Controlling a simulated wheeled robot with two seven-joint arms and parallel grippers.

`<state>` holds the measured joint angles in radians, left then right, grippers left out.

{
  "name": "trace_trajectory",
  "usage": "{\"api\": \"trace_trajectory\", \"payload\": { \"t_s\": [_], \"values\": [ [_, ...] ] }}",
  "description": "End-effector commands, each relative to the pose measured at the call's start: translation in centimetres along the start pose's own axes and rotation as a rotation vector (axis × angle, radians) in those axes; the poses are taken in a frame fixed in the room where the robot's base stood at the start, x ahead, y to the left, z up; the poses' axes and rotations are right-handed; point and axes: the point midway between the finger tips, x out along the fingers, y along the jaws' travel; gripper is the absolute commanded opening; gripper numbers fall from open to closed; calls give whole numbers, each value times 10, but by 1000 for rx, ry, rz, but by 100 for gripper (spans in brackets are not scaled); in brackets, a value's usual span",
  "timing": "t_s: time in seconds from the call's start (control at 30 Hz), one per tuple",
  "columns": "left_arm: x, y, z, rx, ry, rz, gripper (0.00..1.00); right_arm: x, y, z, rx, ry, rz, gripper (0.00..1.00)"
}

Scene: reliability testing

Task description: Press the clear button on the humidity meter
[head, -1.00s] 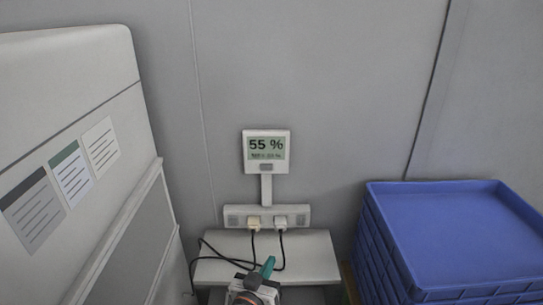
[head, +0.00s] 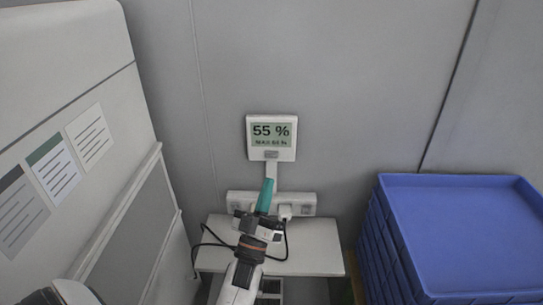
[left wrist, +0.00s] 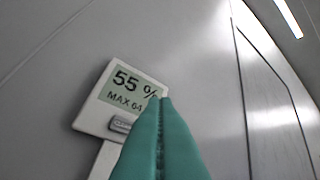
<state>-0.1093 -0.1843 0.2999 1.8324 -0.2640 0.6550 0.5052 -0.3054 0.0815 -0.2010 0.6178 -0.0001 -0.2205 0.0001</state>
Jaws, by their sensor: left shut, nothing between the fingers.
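The humidity meter (head: 271,137) is a white box on the grey wall with a screen reading 55 % and a MAX line below. Its small grey clear button (head: 271,155) sits under the screen. The meter (left wrist: 90,118) and the button (left wrist: 121,125) also show in the left wrist view, tilted. My left gripper (head: 267,182) has teal fingers, shut and empty, pointing up just below the meter. In the left wrist view its fingertips (left wrist: 160,100) overlap the meter's lower right edge, right of the button. Contact with the meter cannot be told. My right gripper is not in view.
A power strip (head: 305,203) with plugs and black cables is below the meter, above a small white table (head: 320,248). Stacked blue crates (head: 455,185) stand at the right. A large white cabinet (head: 85,90) with paper labels stands at the left.

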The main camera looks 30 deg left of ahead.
Motion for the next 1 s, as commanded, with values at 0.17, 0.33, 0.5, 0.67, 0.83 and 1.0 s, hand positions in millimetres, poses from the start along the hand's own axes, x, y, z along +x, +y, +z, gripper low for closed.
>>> {"api": "trace_trajectory", "payload": {
  "t_s": [0.17, 0.33, 0.5, 0.67, 0.83, 1.0],
  "values": [
    [16, 12, -13, 3, -2, -1, 0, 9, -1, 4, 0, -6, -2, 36],
    [32, 25, -25, 2, -3, 0, 0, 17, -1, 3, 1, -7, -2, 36],
    [46, 35, -35, 1, -1, -1, 0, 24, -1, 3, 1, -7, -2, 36],
    [53, 39, -39, 2, -1, -1, 0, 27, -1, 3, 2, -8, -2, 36],
    [55, 41, -40, 1, 1, 1, 0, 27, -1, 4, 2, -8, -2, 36],
    [55, 40, -40, 1, 1, 1, 0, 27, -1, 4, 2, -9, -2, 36]
  ]
}}
